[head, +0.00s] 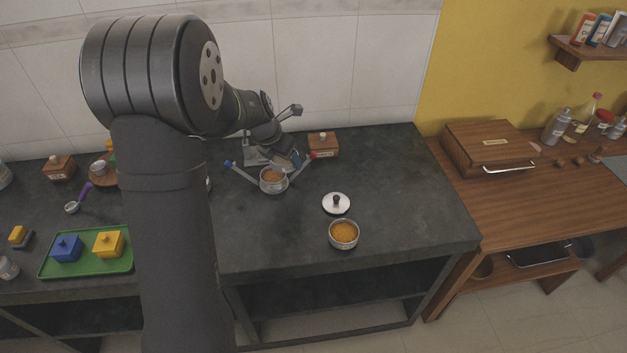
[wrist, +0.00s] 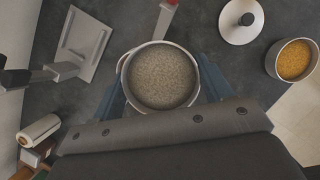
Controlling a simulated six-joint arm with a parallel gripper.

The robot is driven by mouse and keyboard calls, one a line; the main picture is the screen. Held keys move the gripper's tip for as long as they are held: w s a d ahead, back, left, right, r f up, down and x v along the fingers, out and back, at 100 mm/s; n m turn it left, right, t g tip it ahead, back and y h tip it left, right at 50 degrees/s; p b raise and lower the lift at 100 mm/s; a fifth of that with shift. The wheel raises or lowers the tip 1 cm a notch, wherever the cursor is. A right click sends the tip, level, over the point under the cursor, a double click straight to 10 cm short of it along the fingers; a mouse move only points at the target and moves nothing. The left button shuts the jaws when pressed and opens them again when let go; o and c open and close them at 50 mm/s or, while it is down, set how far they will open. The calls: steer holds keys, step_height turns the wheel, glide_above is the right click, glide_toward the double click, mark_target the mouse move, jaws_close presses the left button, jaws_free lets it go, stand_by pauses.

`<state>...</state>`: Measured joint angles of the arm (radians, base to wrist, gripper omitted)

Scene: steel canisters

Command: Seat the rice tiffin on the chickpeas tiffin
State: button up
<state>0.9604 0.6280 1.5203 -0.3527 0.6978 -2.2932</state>
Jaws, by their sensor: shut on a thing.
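My gripper (wrist: 160,88) is shut on a round steel tiffin (wrist: 160,76), with its fingers on either side. The tiffin's grainy filling looks beige in the wrist view and brownish in the head view (head: 273,180); I take it for the rice tiffin. A second open steel tiffin with yellow-orange filling (head: 343,235), taken for the chickpeas tiffin, stands apart toward the counter's front edge. It also shows at the right of the wrist view (wrist: 293,61). No label is readable. I cannot tell whether the held tiffin touches what is below it.
A steel lid with a dark knob (head: 336,204) lies behind the yellow-orange tiffin. Arms with a blue end (head: 228,163) and a red end (head: 312,156) spread beside the held tiffin. A wooden box (head: 323,145) stands behind. The counter's right side is clear.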

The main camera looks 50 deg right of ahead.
steer(key=shift+n, duration=0.4)
steer(key=shift+w+f, duration=1.3)
steer(key=shift+f, duration=0.2)
steer(key=shift+w+f, duration=1.3)
steer(key=shift+f, duration=0.2)
steer(key=shift+f, duration=0.45)
steer(key=o, duration=1.1)
steer(key=shift+o, duration=0.3)
steer(key=shift+r, duration=3)
